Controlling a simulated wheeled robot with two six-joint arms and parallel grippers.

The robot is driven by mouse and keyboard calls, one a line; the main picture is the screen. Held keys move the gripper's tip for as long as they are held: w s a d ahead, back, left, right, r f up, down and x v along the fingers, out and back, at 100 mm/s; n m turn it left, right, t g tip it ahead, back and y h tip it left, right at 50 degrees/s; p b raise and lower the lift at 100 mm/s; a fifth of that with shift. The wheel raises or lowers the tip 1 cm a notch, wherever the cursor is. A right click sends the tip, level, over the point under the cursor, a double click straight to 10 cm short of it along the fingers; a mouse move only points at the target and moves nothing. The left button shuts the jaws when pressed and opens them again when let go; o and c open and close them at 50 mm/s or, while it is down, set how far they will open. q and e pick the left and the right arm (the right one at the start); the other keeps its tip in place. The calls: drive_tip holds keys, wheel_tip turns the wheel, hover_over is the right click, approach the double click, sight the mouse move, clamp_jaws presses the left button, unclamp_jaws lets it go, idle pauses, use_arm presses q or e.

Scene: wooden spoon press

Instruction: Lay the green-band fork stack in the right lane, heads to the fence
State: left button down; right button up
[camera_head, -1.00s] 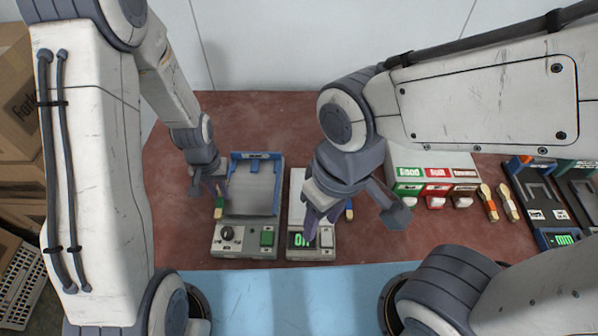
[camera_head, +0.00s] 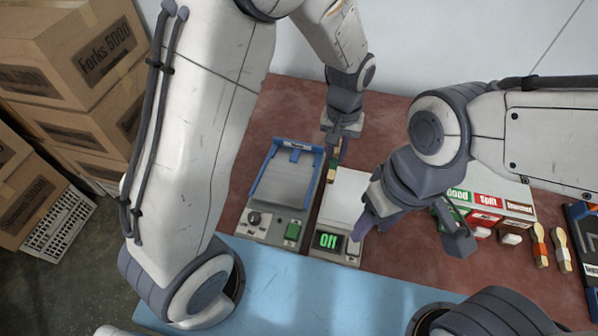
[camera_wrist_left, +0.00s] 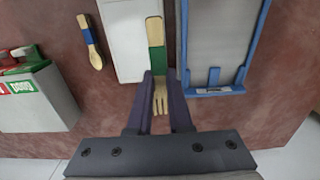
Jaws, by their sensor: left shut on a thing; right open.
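My left gripper (camera_head: 334,148) is shut on the green-band fork stack (camera_head: 333,168), above the gap between the blue-fenced tray and the white-topped scale. In the left wrist view the stack (camera_wrist_left: 157,62) has its green band just past the fingertips. Its tines lie between the fingers toward the palm, and its wooden handle points away.
The scale (camera_head: 350,185) has a lit green display. A blue-edged dark unit (camera_head: 582,215) is cut off at right.

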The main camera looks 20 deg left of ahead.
use_arm(q)
drive_tip(key=a+f, duration=0.1)
drive_tip(key=a, duration=0.2)
drive_tip(key=a+f+p, duration=0.1)
drive_tip(key=a+f, duration=0.3)
drive_tip(key=a, duration=0.1)
drive_tip(key=shift+s+a+f, duration=0.1)
drive_tip(key=shift+s+a, duration=0.1)
drive_tip(key=shift+a, duration=0.15)
wheel_tip(320, 180, down, 4)
drive_tip(key=shift+r+p, duration=0.1)
drive_tip(key=shift+p, duration=0.5)
drive_tip(key=shift+f, duration=0.2)
drive_tip(key=shift+f+b, duration=0.3)
drive_tip(key=c, duration=0.8)
unclamp_jaws()
drive_tip(key=shift+r, duration=0.1)
drive_tip(key=shift+c, duration=0.2)
drive_tip(key=shift+r, duration=0.1)
